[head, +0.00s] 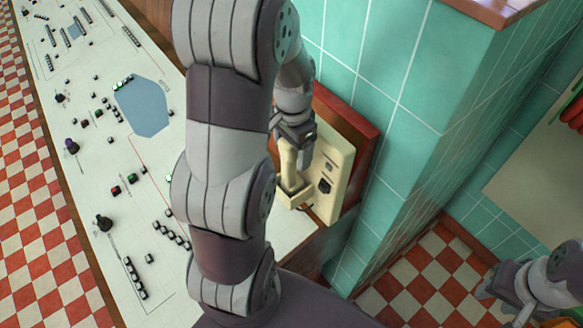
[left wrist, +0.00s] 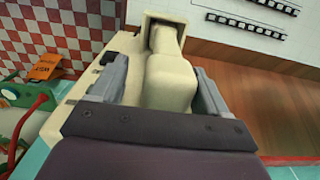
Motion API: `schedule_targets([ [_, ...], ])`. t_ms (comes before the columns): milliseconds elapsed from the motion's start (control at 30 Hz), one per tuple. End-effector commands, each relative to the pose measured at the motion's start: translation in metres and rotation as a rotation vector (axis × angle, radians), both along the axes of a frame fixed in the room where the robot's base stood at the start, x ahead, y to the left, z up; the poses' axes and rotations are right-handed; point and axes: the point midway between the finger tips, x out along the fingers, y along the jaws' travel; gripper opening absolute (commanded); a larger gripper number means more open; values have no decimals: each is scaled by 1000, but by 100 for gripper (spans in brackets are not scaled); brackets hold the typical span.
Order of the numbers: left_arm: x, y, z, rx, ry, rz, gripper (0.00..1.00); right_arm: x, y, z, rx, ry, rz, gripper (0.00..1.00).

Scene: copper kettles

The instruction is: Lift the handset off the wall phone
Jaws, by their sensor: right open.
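The wall phone (head: 333,170) is a cream box on a red-brown wooden board, mounted on the teal tiled wall. Its cream handset (head: 289,172) hangs upright on the phone's left side in the head view. My left gripper (head: 295,128) is at the handset's upper part. In the left wrist view the handset (left wrist: 170,85) lies between the two grey fingers of my left gripper (left wrist: 162,82). A gap shows beside the left finger; the right finger looks close to it. I cannot tell whether they grip. My right gripper (head: 490,290) is open and empty at the lower right.
A white control panel (head: 150,210) with several switches, knobs and a blue-grey patch lies left of the phone. My left arm hides part of it. A teal tiled wall corner (head: 400,150) stands right of the phone. Red-and-white checkered floor (head: 420,270) shows below.

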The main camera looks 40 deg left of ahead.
Motion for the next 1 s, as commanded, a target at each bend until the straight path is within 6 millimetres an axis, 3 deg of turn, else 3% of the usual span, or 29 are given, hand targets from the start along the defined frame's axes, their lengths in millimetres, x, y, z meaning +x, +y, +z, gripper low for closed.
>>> schedule_targets([
  [33, 0, 0, 0, 0, 0, 0, 57, 0, 0, 0, 0, 0, 0, 43],
  [200, 0, 0, 0, -1, 1, 0, 2, 0, 0, 0, 0, 0, 0, 43],
  [567, 0, 0, 3, 0, -1, 0, 0, 0, 0, -3, 0, 0, 0, 43],
  [767, 1, 0, 33, 2, -7, 0, 0, 0, 0, -17, 0, 0, 0, 43],
  [1000, -45, -18, 68, 1, -6, 0, 0, 0, 0, -28, 0, 0, 0, 43],
])
